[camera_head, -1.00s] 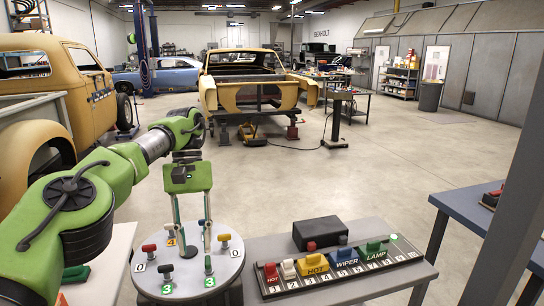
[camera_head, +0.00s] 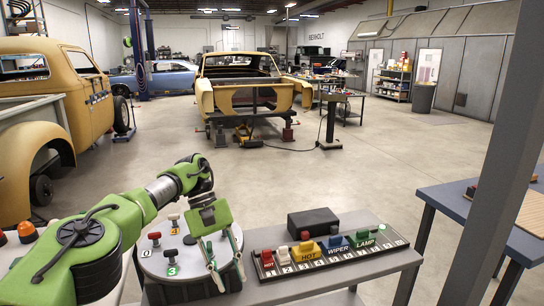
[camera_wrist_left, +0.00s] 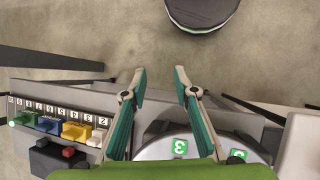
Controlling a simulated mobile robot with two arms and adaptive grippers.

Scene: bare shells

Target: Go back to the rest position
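My left gripper (camera_head: 228,280) reaches in from the left on its green arm and points down over the right part of a round grey plate (camera_head: 150,265) with knobs. In the left wrist view, the two teal fingers of this gripper (camera_wrist_left: 160,74) stand apart with nothing between them. The plate also shows below the fingers in that view (camera_wrist_left: 150,150). The gripper hides part of the plate and some knobs. My right gripper is not in view.
A long panel (camera_head: 335,261) of coloured switches lies on a grey table (camera_head: 385,262) right of the gripper, with a black box (camera_head: 313,221) behind. A blue table (camera_head: 470,205) and a grey post (camera_head: 490,160) stand at right. Open floor (camera_head: 330,175) lies beyond.

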